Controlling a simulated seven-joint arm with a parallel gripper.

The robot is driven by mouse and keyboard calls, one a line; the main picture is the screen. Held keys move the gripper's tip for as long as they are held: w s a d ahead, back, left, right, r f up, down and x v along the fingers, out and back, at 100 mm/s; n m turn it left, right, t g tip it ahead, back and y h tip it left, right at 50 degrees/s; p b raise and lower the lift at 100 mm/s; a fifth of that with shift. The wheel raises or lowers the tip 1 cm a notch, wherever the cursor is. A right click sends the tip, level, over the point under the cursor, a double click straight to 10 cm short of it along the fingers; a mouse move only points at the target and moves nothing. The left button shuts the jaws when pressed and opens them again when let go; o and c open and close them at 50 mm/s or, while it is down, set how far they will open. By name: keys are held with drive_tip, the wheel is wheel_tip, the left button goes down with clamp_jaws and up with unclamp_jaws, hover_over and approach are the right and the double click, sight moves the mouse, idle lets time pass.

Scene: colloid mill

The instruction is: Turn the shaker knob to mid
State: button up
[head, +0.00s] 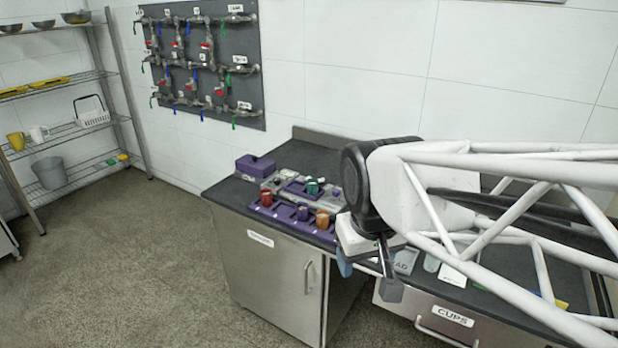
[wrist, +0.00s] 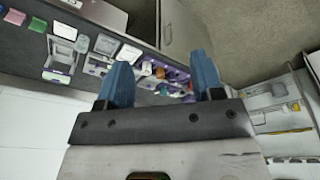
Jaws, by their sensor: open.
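On the counter, a grey and purple device (head: 291,190), which may be the shaker, carries a round green piece (head: 312,187). The knob and its setting are too small to make out. A purple tray (head: 283,222) in front of it holds a red cup (head: 266,198), a purple cup (head: 302,213) and an orange cup (head: 322,218). My gripper (head: 367,275) is open and empty, to the right of the tray near the counter's front edge. In the wrist view, my gripper's blue fingers (wrist: 160,60) are spread, with the small cups and tray beyond them.
A purple box (head: 255,167) stands at the counter's left end. A scale-like device (wrist: 62,58) and pink and green blocks (wrist: 36,25) show in the wrist view. A valve panel (head: 200,60) hangs on the wall; a wire shelf (head: 75,128) stands left. The floor between is clear.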

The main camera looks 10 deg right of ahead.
drive_tip(key=w+d+r+n+g, duration=0.1)
drive_tip(key=w+r, duration=0.1)
drive_tip(key=w, duration=0.6)
drive_tip(key=w+d+r+n, duration=0.1)
drive_tip(key=w+r, duration=0.1)
drive_tip(key=w, duration=0.7)
drive_tip(key=n+g+h, duration=0.3)
drive_tip(key=n+g, duration=0.1)
drive_tip(key=n, duration=0.4)
hover_over(336, 190)
drive_tip(key=w+a, duration=0.2)
drive_tip(key=a, duration=0.1)
wheel_tip(336, 190, down, 26)
drive_tip(key=f, duration=0.1)
drive_tip(key=shift+w+d+r, duration=0.1)
drive_tip(key=shift+r, duration=0.1)
drive_tip(key=shift+f, duration=0.1)
drive_tip(key=shift+x, duration=3.8)
drive_tip(key=shift+d, duration=0.1)
drive_tip(key=c, duration=0.9)
